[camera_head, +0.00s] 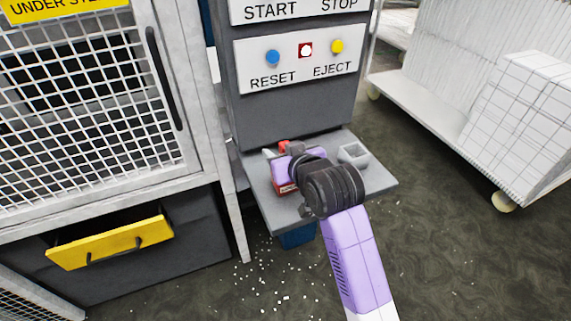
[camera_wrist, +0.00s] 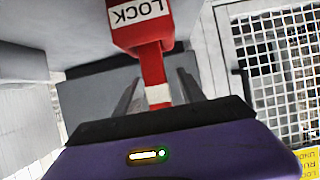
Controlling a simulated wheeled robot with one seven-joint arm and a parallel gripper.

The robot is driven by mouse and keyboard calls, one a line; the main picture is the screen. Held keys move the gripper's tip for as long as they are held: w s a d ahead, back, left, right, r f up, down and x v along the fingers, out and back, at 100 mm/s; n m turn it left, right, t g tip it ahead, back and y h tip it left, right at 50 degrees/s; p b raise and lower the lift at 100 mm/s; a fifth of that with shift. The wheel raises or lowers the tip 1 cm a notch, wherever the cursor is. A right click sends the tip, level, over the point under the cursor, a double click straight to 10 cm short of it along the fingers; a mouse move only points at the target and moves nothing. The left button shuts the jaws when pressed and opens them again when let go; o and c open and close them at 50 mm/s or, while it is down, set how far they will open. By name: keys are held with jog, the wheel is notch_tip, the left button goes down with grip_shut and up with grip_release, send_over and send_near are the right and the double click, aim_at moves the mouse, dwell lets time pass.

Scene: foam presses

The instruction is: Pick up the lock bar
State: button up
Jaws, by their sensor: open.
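The red lock bar (camera_wrist: 152,65) shows in the wrist view, with a wide block marked LOCK and a narrower shaft with a white band. Its shaft lies between the two fingers of my gripper (camera_wrist: 158,92), which are open on either side of it. In the head view, red parts of the lock bar (camera_head: 286,188) show on the grey shelf (camera_head: 376,182) below the button panel. My gripper (camera_head: 275,155) is over it there and hides its middle. Whether a finger touches the bar cannot be told.
A small grey open box (camera_head: 353,153) stands on the shelf, right of my gripper. The panel (camera_head: 298,66) with RESET and EJECT buttons rises behind. A mesh door (camera_head: 95,95) and yellow drawer (camera_head: 110,243) are on the left. A white cart (camera_head: 430,110) stands on the right.

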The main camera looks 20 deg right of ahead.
grip_shut()
dwell(1.3)
